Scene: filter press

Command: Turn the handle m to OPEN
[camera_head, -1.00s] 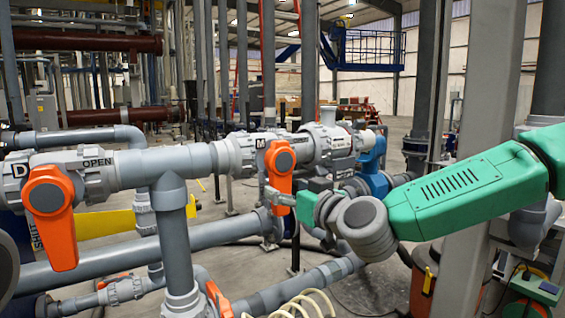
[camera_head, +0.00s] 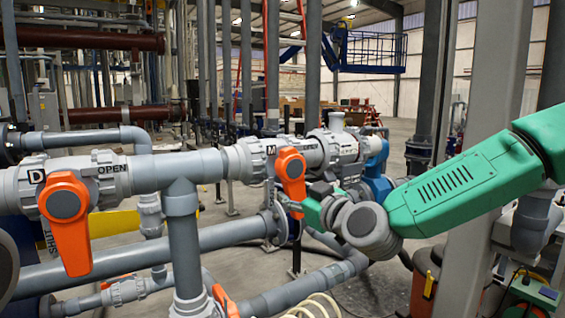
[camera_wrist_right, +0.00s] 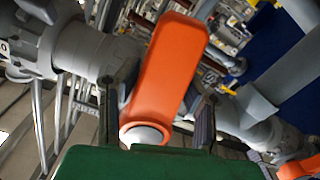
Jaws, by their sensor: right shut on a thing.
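Handle m is an orange lever (camera_head: 291,172) on a grey pipe valve, below a black M label (camera_head: 271,150) in the head view. It hangs down, its lower end leaning slightly right. My right gripper (camera_head: 297,207) is at the lever's lower part, coming from the right. In the right wrist view the orange lever (camera_wrist_right: 167,65) runs between the two fingers of the gripper (camera_wrist_right: 157,115), which is shut on it. The valve's OPEN mark cannot be read near handle m. My left gripper is not in view.
Another orange handle (camera_head: 68,222), beside a D label and an OPEN label (camera_head: 107,168), hangs down at the left. Grey pipes run below and beside the valve. A grey column (camera_head: 490,150) stands behind my right arm. A blue lift (camera_head: 372,50) is far back.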

